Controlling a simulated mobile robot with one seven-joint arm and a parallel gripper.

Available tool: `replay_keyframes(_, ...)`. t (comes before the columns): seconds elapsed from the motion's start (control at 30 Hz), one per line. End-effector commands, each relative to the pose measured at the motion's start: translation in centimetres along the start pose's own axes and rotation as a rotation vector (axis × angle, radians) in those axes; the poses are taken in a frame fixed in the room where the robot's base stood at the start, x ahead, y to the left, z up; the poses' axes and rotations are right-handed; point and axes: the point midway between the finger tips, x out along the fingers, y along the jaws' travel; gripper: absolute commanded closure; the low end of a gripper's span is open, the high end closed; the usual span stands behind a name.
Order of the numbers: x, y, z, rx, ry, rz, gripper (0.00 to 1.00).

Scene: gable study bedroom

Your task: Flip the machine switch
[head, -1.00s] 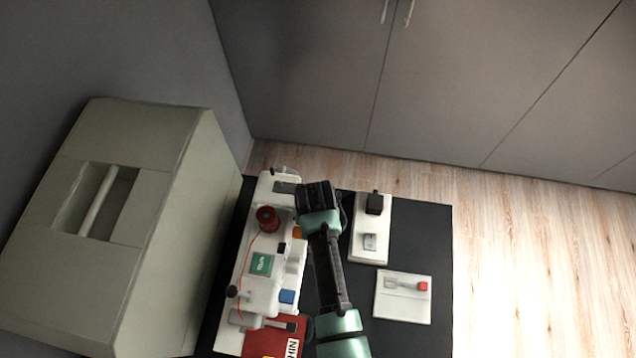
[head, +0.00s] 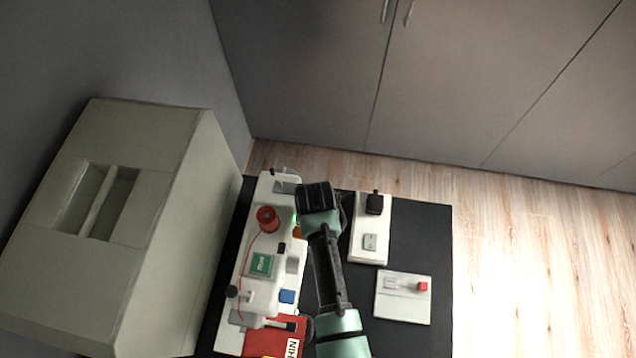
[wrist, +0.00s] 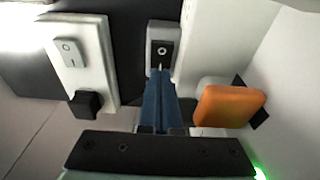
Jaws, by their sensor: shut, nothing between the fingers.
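The white sewing machine (head: 262,285) stands on the dark table, with a small green screen on it. In the wrist view, a dark rocker switch (wrist: 162,52) with a pale ring mark sits in a light grey housing beside the machine's white body. My gripper (wrist: 160,74) is shut and empty, its blue fingertips right at the near edge of this switch; whether they touch it I cannot tell. In the head view my gripper (head: 311,188) is over the machine's right side, and my arm hides the switch.
An orange block (wrist: 230,105) is close right of my fingers. A white plate (head: 369,246) with a grey rocker and a black block lies to the right. Another white plate (head: 403,310) bears a red-tipped lever. A large grey-green case (head: 160,255) stands left.

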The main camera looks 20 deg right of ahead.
Motion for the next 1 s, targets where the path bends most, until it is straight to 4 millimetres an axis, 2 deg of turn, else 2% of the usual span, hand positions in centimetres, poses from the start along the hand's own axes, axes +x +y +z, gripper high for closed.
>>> replay_keyframes(0.1,-1.4,0.0,-0.2,-0.001,0.0,0.0,1.0)
replay_keyframes(0.7,-6.0,0.0,-0.9,-0.001,0.001,0.0,1.0)
replay_keyframes(1.0,-6.1,0.0,-0.9,0.0,0.001,0.0,1.0)
